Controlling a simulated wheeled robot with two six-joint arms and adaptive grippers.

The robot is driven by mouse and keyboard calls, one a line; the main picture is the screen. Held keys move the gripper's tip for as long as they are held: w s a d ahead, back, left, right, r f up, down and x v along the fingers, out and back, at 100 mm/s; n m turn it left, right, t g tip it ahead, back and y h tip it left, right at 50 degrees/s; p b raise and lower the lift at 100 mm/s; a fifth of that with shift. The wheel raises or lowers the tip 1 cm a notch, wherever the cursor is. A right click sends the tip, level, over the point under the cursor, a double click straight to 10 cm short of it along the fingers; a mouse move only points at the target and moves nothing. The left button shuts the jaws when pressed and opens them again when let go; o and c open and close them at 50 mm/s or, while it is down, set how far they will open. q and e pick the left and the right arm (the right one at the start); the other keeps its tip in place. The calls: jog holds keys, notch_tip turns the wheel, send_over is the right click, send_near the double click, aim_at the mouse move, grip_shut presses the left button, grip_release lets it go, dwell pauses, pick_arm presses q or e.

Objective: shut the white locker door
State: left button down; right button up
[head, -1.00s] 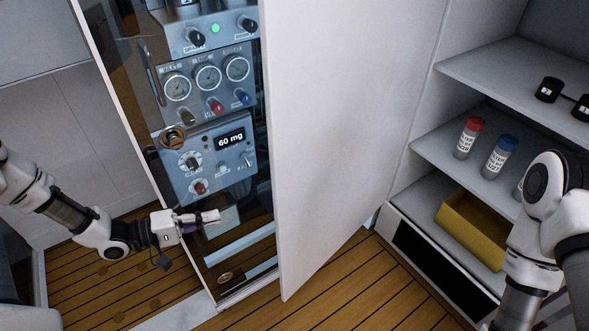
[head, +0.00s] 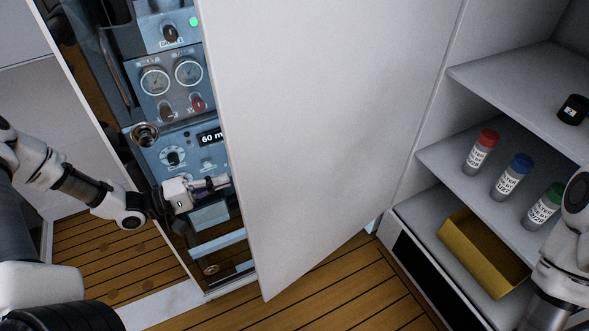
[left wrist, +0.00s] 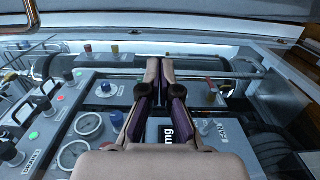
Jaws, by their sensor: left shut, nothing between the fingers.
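The white locker door (head: 330,130) stands open in the head view, a large plain panel jutting toward me from the left side of the shelved locker. Its free edge runs down the left and covers part of the blue-grey instrument panel (head: 180,110). My left gripper (head: 228,182) is shut and empty. It is in front of the instrument panel, close to the left of the door's free edge; I cannot tell whether it touches the door. The shut fingers (left wrist: 160,64) show in the left wrist view above gauges and knobs. My right arm is at the right edge, its gripper out of frame.
The locker shelf (head: 450,165) holds bottles with red (head: 481,152), blue (head: 512,177) and green (head: 544,205) caps. A yellow bin (head: 482,252) sits below, and a black-capped item (head: 572,110) above. Wooden floor (head: 340,285) is clear below the door.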

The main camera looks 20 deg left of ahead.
aim_at(269, 180)
pick_arm(q)
jog(key=w+d+b, duration=0.1)
jog(key=d, duration=0.2)
jog(key=w+d+b, duration=0.1)
jog(key=w+d, duration=0.1)
jog(key=d, duration=0.2)
jog(key=w+d+b, duration=0.1)
jog(key=w+d, duration=0.1)
jog(key=d, duration=0.1)
jog(key=shift+w+d, duration=0.1)
jog(key=shift+d, duration=0.1)
